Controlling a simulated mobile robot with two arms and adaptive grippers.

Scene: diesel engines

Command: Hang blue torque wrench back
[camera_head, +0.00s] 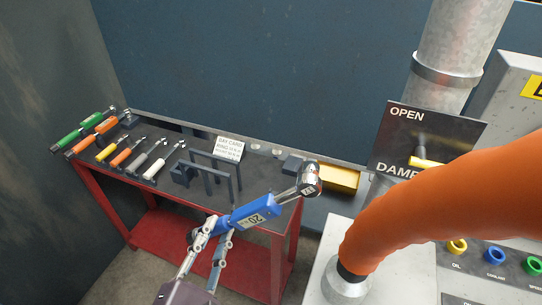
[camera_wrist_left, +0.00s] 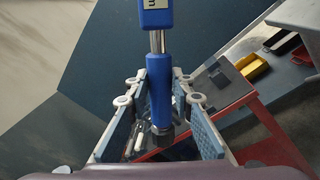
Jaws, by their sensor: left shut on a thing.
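The blue torque wrench (camera_head: 256,212) is held in the air in front of the table's right end. Its chrome head (camera_head: 309,179) points up and right, and a numbered label shows on its blue body. My left gripper (camera_head: 218,228) is shut on its lower handle. In the left wrist view, the blue handle (camera_wrist_left: 159,88) runs between the two pads of my left gripper (camera_wrist_left: 160,105). Dark upright brackets (camera_head: 222,160) stand on the table behind the wrench. My right gripper is not in view.
The red-framed table (camera_head: 130,222) carries green, orange, yellow and grey-handled wrenches (camera_head: 125,153) at its left. A bay card (camera_head: 229,148) stands behind the brackets. A yellow box (camera_head: 340,179) lies near the right end. A thick orange hose (camera_head: 440,200) and control panel (camera_head: 422,135) fill the right.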

